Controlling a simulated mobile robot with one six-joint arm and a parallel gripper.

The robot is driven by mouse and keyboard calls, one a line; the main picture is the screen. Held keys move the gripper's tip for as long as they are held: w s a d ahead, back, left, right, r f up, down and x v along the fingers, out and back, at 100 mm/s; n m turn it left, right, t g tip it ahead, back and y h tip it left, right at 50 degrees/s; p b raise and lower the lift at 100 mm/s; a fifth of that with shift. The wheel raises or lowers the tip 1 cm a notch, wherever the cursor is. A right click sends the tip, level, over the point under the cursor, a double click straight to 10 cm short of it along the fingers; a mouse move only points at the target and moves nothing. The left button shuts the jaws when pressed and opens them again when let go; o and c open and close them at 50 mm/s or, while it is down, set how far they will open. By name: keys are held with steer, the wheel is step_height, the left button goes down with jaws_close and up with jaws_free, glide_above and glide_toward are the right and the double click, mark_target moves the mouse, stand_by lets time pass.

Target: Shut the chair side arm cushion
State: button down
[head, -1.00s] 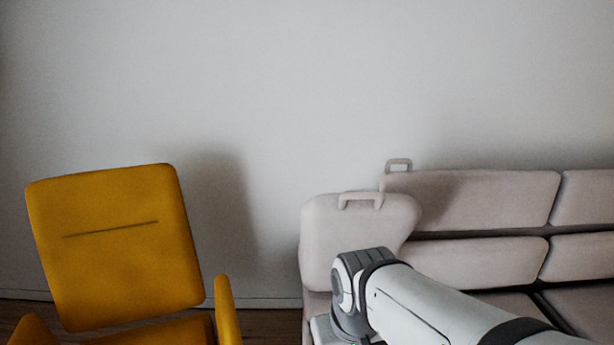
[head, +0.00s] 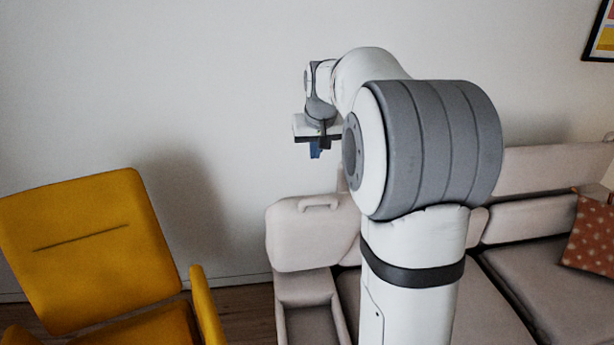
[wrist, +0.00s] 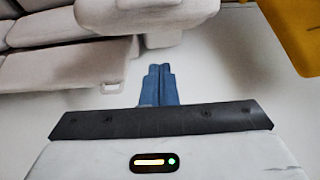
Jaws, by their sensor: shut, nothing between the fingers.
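The chair side arm cushion (head: 310,238) is the pale padded lid at the sofa's left end, on the yellow chair's side. It stands raised, with a loop handle (head: 320,203) on its top edge. Below it, the arm box (head: 308,312) shows an open, hollow top. My gripper (head: 316,151) is above the cushion, apart from it, with blue fingers pointing down. In the wrist view the fingers (wrist: 157,70) are together and empty. A pale padded piece at the top there, apparently the cushion (wrist: 150,16), lies beyond the fingertips. My arm hides the cushion's right side in the head view.
A yellow armchair (head: 95,245) stands to the left, with a floor gap between it and the sofa. The grey-beige sofa (head: 545,170) runs right along the wall, with a patterned orange pillow (head: 592,236) on its seat. Free air lies above the armchair.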

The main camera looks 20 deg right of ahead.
steer(key=p+x, duration=0.3)
steer(key=x, duration=0.6)
steer(key=shift+w+f, duration=0.15)
steer(key=shift+f, duration=0.05)
steer(key=shift+s+a+f+p, duration=0.25)
steer(key=shift+s+f+p, duration=0.2)
steer(key=shift+s+f, duration=0.6)
steer(key=shift+s, duration=0.4)
steer(key=shift+f, duration=0.3)
steer(key=shift+a, duration=0.1)
